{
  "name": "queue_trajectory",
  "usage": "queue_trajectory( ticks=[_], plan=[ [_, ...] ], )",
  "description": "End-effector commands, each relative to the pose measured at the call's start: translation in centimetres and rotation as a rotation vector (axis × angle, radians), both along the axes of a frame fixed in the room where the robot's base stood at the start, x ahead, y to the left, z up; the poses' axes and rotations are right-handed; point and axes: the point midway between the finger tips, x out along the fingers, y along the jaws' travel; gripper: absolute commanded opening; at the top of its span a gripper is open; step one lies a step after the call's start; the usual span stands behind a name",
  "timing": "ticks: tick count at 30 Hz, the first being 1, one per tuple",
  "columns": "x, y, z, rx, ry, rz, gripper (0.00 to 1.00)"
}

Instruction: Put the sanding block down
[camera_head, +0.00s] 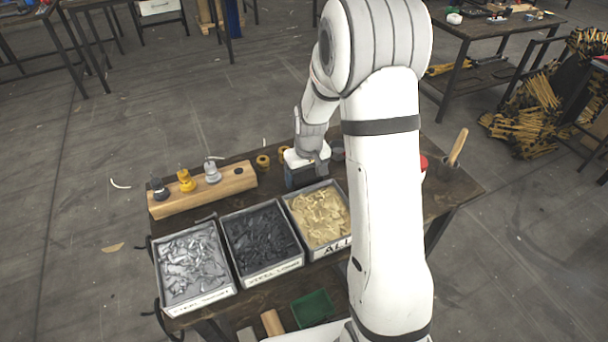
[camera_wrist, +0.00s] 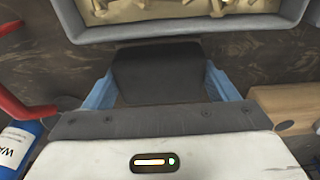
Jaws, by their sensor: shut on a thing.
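The sanding block (camera_wrist: 157,72) is a dark grey block. In the wrist view it sits between the blue fingers of my gripper (camera_wrist: 158,82), which is shut on it. In the camera_head view my gripper (camera_head: 305,176) is low over the work table (camera_head: 350,195), just behind the bin of beige parts (camera_head: 319,214). My arm hides part of that area, and the block is hard to make out there. I cannot tell whether the block touches the table top.
The beige bin's rim (camera_wrist: 180,30) lies past the block in the wrist view. A wooden rack (camera_head: 203,190) holding several small tools stands to the left. Bins of dark parts (camera_head: 262,240) and silver parts (camera_head: 192,266) line the front. A blue bottle (camera_wrist: 18,145) is near my gripper.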

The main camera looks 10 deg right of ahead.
Motion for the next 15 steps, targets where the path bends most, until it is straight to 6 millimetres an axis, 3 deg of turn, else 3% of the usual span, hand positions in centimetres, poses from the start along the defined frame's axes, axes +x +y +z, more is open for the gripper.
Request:
queue_trajectory(
  ticks=[7, 8, 15],
  plan=[
    [0.03, -0.03, -0.36, 0.0, -0.001, -0.001, 0.61],
    [0.03, -0.04, -0.26, 0.0, -0.001, -0.001, 0.81],
    [0.02, -0.07, -0.18, 0.0, -0.001, -0.001, 1.0]
  ],
)
